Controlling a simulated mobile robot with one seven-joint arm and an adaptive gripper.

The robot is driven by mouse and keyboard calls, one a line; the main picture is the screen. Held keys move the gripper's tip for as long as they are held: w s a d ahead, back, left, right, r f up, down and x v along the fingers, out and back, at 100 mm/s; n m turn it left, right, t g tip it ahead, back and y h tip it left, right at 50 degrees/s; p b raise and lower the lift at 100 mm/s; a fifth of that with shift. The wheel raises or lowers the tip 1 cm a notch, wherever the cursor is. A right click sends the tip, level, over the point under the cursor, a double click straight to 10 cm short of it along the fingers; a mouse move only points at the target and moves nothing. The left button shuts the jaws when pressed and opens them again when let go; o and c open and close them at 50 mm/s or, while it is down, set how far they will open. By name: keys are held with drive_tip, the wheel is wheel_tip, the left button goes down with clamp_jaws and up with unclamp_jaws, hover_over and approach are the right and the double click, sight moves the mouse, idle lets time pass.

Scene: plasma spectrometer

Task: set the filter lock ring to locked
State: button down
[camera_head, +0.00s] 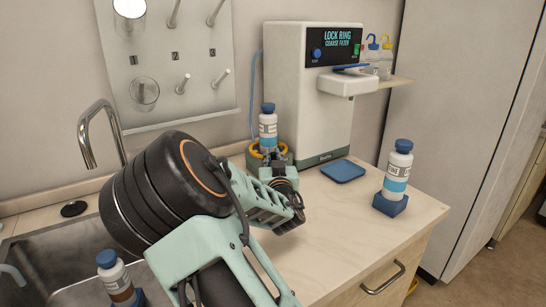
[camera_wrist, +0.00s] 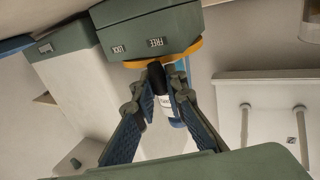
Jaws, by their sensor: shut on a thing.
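The yellow lock ring (camera_head: 256,151) sits on a green base of the white machine, around the foot of a white bottle with a blue cap (camera_head: 268,108). In the wrist view the yellow ring (camera_wrist: 190,50) lies against the green housing (camera_wrist: 150,22), which bears the words LOCK and FREE. My gripper (camera_wrist: 158,74) is shut on a dark grip piece at the ring, nearer the FREE mark than the LOCK mark. The bottle (camera_wrist: 168,106) shows behind the fingers. In the head view my arm hides the fingertips and part of the ring.
The white machine (camera_head: 285,75) is labelled LOCK RING COARSE FILTER. A blue pad (camera_head: 343,170) and a bottle on a blue stand (camera_head: 390,204) are on the counter to the right. A sink (camera_head: 60,262) with a tap is at left. A pegboard (camera_head: 175,50) hangs behind.

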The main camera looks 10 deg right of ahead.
sight(283, 155)
drive_tip(key=shift+d+f+y+b, duration=0.1)
drive_tip(key=shift+d+y+b, duration=0.2)
drive_tip(key=shift+b, duration=0.55)
drive_tip(key=shift+d+n+y+b, duration=0.45)
drive_tip(key=shift+n+y+b, duration=0.15)
drive_tip(key=shift+b, duration=0.55)
drive_tip(key=shift+w+d+n+y+b, duration=0.1)
drive_tip(key=shift+d+n+y+b, duration=0.3)
drive_tip(key=shift+n+y+b, duration=0.35)
drive_tip(key=shift+w+d+n+y+b, duration=0.1)
drive_tip(key=shift+d+n+y+b, duration=0.3)
drive_tip(key=shift+y, duration=0.55)
drive_tip(key=shift+w+d+n+g+y+p, duration=0.35)
drive_tip(key=shift+d+n+g+y, duration=0.2)
drive_tip(key=shift+y, duration=0.4)
drive_tip(key=shift+w+d+n+g+y+p, duration=0.3)
drive_tip(key=shift+d+n+g+y+p, duration=0.15)
drive_tip(key=shift+n+y, duration=0.35)
drive_tip(key=shift+w+d+n+g+y+p, duration=0.3)
drive_tip(key=shift+d+n+g+y+p, duration=0.2)
drive_tip(key=shift+y, duration=0.55)
drive_tip(key=shift+w+d, duration=0.1)
drive_tip(key=shift+d, duration=0.05)
drive_tip(key=c, duration=2)
unclamp_jaws()
drive_tip(key=shift+o, duration=0.2)
